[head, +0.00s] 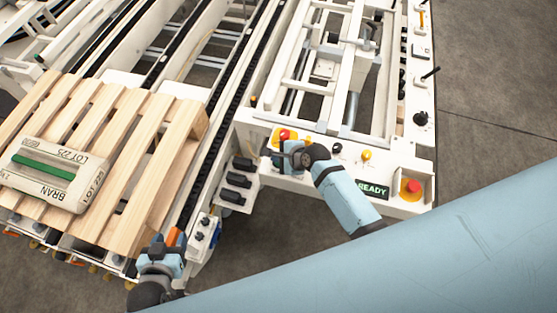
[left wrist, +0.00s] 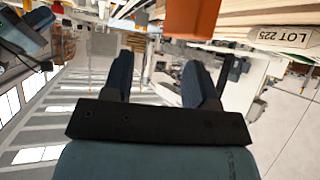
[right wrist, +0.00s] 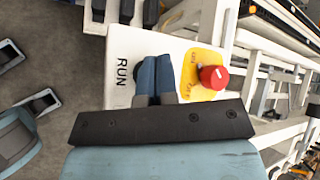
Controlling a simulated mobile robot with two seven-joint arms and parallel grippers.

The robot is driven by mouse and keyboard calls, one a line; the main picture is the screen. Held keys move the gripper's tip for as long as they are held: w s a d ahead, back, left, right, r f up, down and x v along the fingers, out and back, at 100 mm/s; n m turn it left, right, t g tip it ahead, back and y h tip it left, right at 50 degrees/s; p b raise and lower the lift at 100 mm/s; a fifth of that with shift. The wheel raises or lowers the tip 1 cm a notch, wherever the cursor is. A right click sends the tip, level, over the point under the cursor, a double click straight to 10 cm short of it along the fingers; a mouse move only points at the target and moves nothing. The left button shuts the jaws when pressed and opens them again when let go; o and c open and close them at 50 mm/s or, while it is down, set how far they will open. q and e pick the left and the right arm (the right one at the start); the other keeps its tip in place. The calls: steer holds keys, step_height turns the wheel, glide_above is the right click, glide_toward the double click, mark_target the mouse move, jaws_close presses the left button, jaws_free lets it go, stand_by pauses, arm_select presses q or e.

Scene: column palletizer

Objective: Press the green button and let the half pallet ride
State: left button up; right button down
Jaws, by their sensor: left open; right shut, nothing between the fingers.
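The wooden pallet (head: 150,150) lies on the conveyor at the left of the head view, with a bran bag (head: 55,170) marked LOT 225 on it. My right gripper (head: 279,157) is shut and empty over the control panel. In the right wrist view its fingers (right wrist: 156,75) are beside the RUN label (right wrist: 121,73) and cover part of a dark round control. No green button face shows; it may be hidden by the fingers. My left gripper (head: 163,250) is open and empty by the pallet's front right corner, close to an orange block (left wrist: 190,18).
A red knob on a yellow plate (right wrist: 213,77) stands right beside my right fingers. The panel also carries a READY display (head: 372,190), a yellow button (head: 366,155) and a red button (head: 411,187). Black chain tracks (head: 232,100) run between pallet and panel frame.

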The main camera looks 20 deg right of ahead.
steer(key=shift+f, duration=0.4)
